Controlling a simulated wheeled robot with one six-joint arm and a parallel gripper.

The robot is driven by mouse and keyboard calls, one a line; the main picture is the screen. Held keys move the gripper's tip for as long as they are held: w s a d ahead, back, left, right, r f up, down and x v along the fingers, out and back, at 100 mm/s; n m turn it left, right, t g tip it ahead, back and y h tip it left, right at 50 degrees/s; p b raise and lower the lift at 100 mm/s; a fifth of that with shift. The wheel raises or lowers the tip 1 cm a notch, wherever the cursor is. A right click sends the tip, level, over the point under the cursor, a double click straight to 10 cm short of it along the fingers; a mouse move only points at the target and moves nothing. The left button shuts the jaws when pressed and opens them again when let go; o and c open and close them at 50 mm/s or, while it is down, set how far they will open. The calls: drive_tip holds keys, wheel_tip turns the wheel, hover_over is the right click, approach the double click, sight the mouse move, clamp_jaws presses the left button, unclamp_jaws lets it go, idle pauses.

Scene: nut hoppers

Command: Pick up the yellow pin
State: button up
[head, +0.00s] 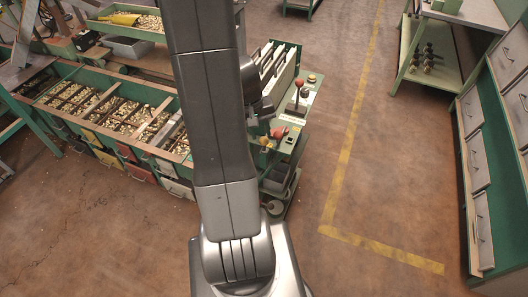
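Two yellow-topped items that could be the yellow pin are on a green cart (309,97). One yellow knob (311,78) is at the cart's far right corner, and a smaller yellow-orange one (264,141) is at its near left. Which is the pin I cannot tell. My arm runs down the middle of the head view and covers the cart's left side. A dark part of my gripper (262,107) shows beside the arm, over the cart's left part. Its fingers are too hidden and small to tell whether they are open or hold anything.
Red knobs (279,132) and dark knobs stand on the cart near grey upright panels (280,68). A green hopper bench (165,155) with nut-filled bins is at left. A shelf (438,72) and drawer cabinet (480,215) are at right. Brown floor with yellow line is clear between.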

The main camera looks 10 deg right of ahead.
sight(263, 138)
drive_tip(key=shift+w+d+f+b, duration=0.1)
drive_tip(key=shift+d+f+b, duration=0.15)
drive_tip(key=shift+f+b, duration=0.55)
drive_tip(key=shift+w+d+f+b, duration=0.1)
drive_tip(key=shift+d+f+b, duration=0.15)
drive_tip(key=shift+f, duration=1)
drive_tip(key=shift+w+d+f+b, duration=0.1)
drive_tip(key=shift+d+f+b, duration=0.1)
drive_tip(key=shift+f+b, duration=0.65)
drive_tip(key=shift+f+p, duration=0.15)
drive_tip(key=shift+p, duration=0.2)
drive_tip(key=c, duration=0.6)
